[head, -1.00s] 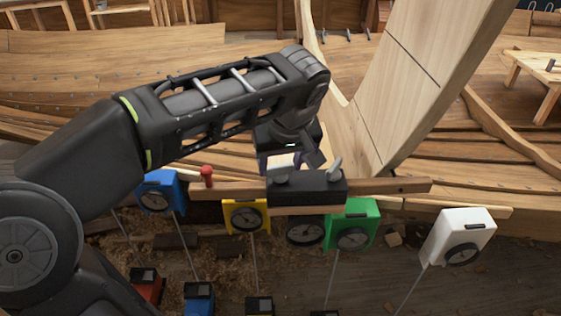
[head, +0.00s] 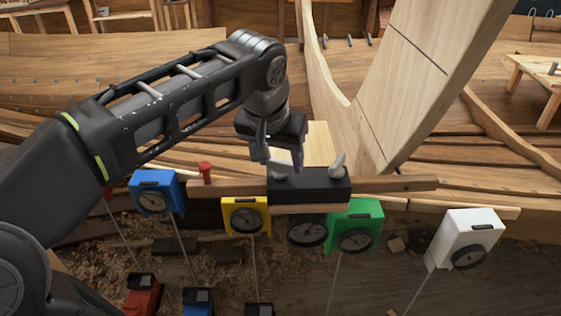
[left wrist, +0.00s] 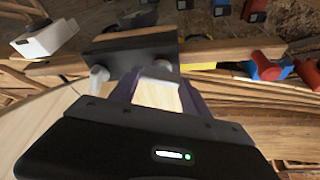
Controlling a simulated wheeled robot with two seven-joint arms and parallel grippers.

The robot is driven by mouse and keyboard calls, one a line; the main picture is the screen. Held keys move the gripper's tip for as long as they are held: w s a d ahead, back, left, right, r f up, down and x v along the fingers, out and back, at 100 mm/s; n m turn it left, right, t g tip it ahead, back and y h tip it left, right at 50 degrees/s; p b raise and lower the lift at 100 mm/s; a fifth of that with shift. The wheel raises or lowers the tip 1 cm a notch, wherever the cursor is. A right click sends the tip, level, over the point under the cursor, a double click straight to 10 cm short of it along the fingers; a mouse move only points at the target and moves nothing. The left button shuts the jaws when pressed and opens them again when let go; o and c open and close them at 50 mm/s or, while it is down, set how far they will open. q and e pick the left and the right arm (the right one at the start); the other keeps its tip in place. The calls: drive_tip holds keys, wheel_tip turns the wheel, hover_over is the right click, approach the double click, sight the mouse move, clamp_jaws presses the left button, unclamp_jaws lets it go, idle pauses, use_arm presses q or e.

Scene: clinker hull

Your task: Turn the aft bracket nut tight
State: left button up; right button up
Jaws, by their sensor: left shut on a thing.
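A black bracket (head: 312,187) sits on a long wooden bar. It carries two pale wing nuts. The right nut (head: 338,163) stands free and tilted; in the left wrist view it is the nut at the left (left wrist: 98,79). My left gripper (head: 284,160) points down over the bracket's left end, its purple fingers shut on the other nut (left wrist: 160,73). In the head view the fingers hide most of this nut. The frames do not label which nut is aft. My right gripper is not in view.
Blue (head: 154,192), yellow (head: 246,215), green (head: 355,226) and white (head: 467,238) dial boxes stand along the bar. A tall pale timber (head: 430,70) rises close behind, at right.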

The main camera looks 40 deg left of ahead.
use_arm(q)
drive_tip(key=shift+m+h, duration=0.4)
drive_tip(key=shift+m, duration=0.6)
drive_tip(key=o, duration=1.4)
drive_tip(key=shift+s+r, duration=0.2)
drive_tip(key=shift+r, duration=0.3)
drive_tip(key=p+v, duration=0.1)
drive_tip(key=v, duration=0.6)
drive_tip(key=shift+f, duration=0.1)
